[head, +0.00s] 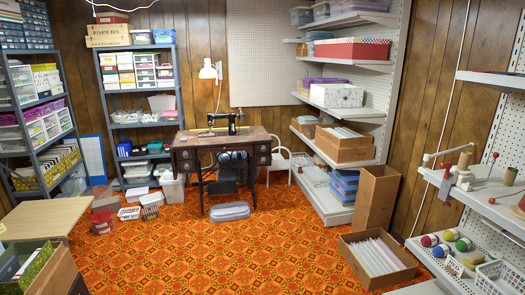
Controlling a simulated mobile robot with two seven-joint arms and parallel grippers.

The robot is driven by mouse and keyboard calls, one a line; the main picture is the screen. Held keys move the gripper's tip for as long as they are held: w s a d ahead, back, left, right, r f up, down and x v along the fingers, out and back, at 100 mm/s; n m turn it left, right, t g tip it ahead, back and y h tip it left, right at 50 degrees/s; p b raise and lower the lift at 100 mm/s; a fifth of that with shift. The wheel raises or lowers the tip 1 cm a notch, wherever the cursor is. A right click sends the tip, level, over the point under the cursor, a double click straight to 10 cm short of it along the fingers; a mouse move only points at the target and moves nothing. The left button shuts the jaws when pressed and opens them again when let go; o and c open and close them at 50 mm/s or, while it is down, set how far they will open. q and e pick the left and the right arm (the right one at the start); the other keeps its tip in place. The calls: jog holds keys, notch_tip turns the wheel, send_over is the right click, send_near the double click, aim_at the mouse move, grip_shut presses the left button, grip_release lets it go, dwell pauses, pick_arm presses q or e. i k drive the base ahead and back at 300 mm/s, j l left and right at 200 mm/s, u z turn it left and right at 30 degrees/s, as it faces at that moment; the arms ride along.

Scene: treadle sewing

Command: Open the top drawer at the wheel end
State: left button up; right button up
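A dark wooden treadle sewing table (203,139) stands against the back wall, with a black sewing machine (232,124) on top. The handwheel seems to be on the machine's right, though it is small at this distance. A right drawer bank (262,154) and a left drawer bank (186,161) hang under the top, each with stacked small drawers. All drawers look shut; handles are too small to make out. Neither of my grippers is in view.
Patterned orange carpet (225,250) lies open before the table. A carton of papers (377,260) is on the floor at right.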

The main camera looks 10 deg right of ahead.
aim_at(260, 143)
jog(key=i+l+z, duration=0.35)
jog(key=i, duration=0.55)
jog(key=i+z, duration=0.35)
jog(key=i, duration=2.65)
jog(key=i+l, duration=0.1)
jog(key=i, duration=0.6)
jog(key=i+u, duration=0.25)
jog(key=i+l+u, duration=0.25)
jog(key=i, duration=0.25)
jog(key=i+l+u, duration=0.25)
jog(key=i+j, duration=0.1)
